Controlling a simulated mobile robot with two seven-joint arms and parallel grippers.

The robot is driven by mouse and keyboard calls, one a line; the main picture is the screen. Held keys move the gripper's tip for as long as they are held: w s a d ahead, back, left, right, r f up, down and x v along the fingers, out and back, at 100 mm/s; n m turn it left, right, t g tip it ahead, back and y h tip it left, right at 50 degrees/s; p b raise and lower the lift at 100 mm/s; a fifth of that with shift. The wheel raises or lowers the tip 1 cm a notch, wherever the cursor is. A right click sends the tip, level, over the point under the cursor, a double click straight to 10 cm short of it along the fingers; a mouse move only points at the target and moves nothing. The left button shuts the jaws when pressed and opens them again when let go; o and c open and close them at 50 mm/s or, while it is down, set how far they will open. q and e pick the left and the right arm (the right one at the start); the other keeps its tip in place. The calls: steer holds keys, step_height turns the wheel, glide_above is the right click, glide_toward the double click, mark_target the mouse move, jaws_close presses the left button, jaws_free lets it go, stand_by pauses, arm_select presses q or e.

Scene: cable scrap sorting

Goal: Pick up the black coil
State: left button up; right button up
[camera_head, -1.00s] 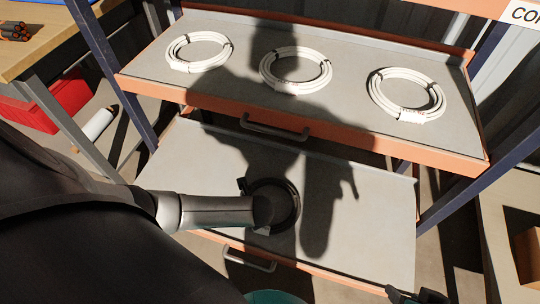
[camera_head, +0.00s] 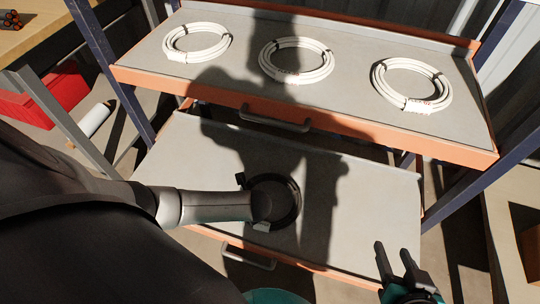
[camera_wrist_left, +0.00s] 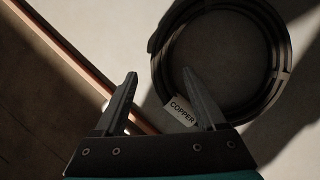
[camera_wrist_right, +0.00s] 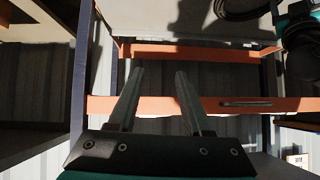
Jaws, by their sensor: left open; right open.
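The black coil (camera_head: 291,204) lies on the pulled-out lower grey drawer (camera_head: 375,205), partly covered by my left arm in the head view. In the left wrist view the coil (camera_wrist_left: 278,75) is a dark ring with a white COPPER tag (camera_wrist_left: 180,109). My left gripper (camera_wrist_left: 159,76) is open at the coil's tag side. Its right finger overlaps the tag and the ring's near edge in the picture; contact cannot be told. Its fingers are hidden in the head view. My right gripper (camera_head: 394,250) is open and empty near the drawer's front right corner.
Three white coils, left (camera_head: 197,43), middle (camera_head: 296,60) and right (camera_head: 411,85), lie on the upper drawer (camera_head: 130,58). Handles (camera_head: 275,120) stick out at the drawer fronts. Dark blue rack posts (camera_head: 470,175) flank the drawers. The lower drawer's right half is bare.

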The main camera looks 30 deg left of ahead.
arm_select(q)
steer(key=shift+b+x, duration=0.7)
steer(key=shift+x, duration=0.25)
steer(key=shift+w+a+f+b, duration=0.15)
steer(key=shift+f+b, duration=0.2)
steer(key=shift+f, duration=0.1)
arm_select(e)
steer(key=a+t, duration=0.1)
steer(key=a+r+t+y, duration=0.1)
steer(key=t, duration=0.1)
steer(key=a+r+t+y, duration=0.1)
steer(key=a, duration=0.1)
steer(key=shift+w, duration=0.25)
arm_select(q)
jaws_close()
